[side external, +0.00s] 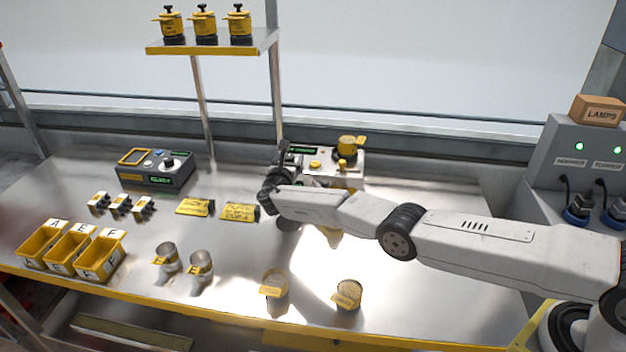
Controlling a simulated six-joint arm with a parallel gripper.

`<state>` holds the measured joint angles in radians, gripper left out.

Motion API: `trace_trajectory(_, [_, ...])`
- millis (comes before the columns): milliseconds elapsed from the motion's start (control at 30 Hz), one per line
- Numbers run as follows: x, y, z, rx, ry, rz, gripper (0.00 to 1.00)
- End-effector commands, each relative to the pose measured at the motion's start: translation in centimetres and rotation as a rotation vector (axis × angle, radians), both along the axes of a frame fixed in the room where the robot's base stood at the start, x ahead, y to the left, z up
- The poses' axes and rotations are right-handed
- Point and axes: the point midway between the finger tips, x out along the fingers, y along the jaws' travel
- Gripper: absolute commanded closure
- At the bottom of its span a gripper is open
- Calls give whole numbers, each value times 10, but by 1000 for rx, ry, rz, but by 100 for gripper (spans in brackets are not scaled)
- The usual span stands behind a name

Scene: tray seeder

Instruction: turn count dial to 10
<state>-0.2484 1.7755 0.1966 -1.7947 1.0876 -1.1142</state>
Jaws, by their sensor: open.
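The seeder machine (350,166) stands at the back centre of the bench. It has a green display on top, yellow knobs and a yellow hopper (348,146). My gripper (284,158) is at the machine's left side, partly overlapping it in the view. Its fingers are small and dark, and I cannot tell whether they touch the machine. A dark control box (157,173) at the back left has a round knob (169,163), a yellow-framed panel and a small green display. I cannot tell which knob is the count dial, and no dial numbers are readable.
Yellow cards (240,211), metal cups (168,258) and labelled cups (347,295) occupy the middle and front. A shelf (205,47) with yellow jars hangs above. A lamps panel (580,150) stands right.

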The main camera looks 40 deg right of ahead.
Motion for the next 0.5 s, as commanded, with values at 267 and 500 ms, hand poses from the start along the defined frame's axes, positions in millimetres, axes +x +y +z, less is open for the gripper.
trace_trajectory(267, [0, 0, 0, 0, 0, -1, 95])
trace_trajectory(500, [0, -1, -1, -1, 0, 0, 100])
